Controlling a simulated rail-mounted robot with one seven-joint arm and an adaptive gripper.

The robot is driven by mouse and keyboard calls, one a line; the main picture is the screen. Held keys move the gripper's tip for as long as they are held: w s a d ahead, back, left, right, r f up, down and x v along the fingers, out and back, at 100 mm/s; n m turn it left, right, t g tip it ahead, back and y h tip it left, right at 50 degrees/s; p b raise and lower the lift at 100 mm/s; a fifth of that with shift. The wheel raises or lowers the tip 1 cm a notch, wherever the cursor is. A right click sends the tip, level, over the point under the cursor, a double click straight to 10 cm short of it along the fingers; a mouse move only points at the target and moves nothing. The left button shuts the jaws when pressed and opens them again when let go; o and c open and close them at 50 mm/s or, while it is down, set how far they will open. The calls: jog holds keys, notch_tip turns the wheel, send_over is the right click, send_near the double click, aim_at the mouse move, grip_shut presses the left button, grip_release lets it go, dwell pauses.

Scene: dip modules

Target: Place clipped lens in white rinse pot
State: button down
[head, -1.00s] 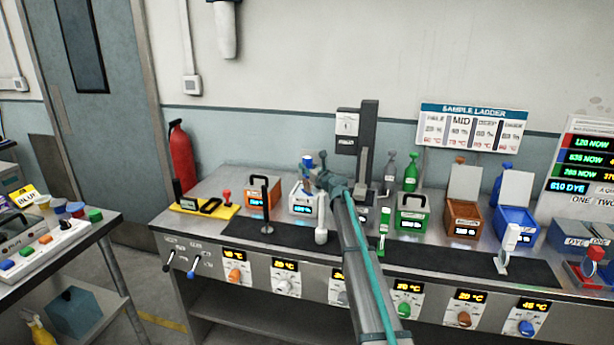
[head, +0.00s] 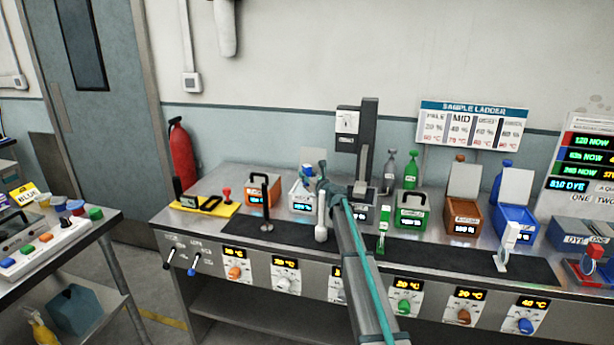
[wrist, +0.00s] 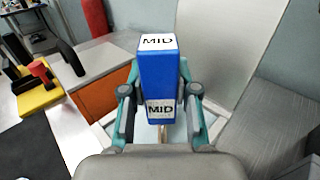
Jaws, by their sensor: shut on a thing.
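My gripper (wrist: 160,100) is shut on a blue clip (wrist: 158,72) marked MID on its top and its side. The lens under the clip is mostly hidden; only a thin tan part shows below it in the wrist view. The white rinse pot (head: 303,207) stands on the bench between the orange pot and the grey column. My gripper, with the blue clip, also shows in the head view (head: 312,180), low over this pot. In the wrist view the pot's pale rim (wrist: 108,119) shows beside the fingers. How deep the lens sits cannot be told.
An orange pot (head: 262,196) stands close to the left, with a dark upright handle before it. A tall grey column (head: 368,140) is just right and behind. Green (head: 411,216), brown (head: 466,221) and blue (head: 515,225) pots stand farther right. A dark mat runs along the front.

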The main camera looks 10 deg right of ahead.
jog(key=shift+f, duration=0.2)
jog(key=c, duration=0.9)
grip_release()
jog(key=shift+o, duration=0.2)
jog(key=shift+r, duration=0.1)
jog(key=shift+r+p, duration=0.4)
jog(key=shift+r, duration=0.05)
jog(key=shift+s+d+r, duration=0.1)
jog(key=shift+s+r, duration=0.05)
jog(key=shift+s, duration=0.05)
jog(key=b+v, duration=0.2)
jog(key=v, duration=0.9)
jog(key=shift+s, duration=0.3)
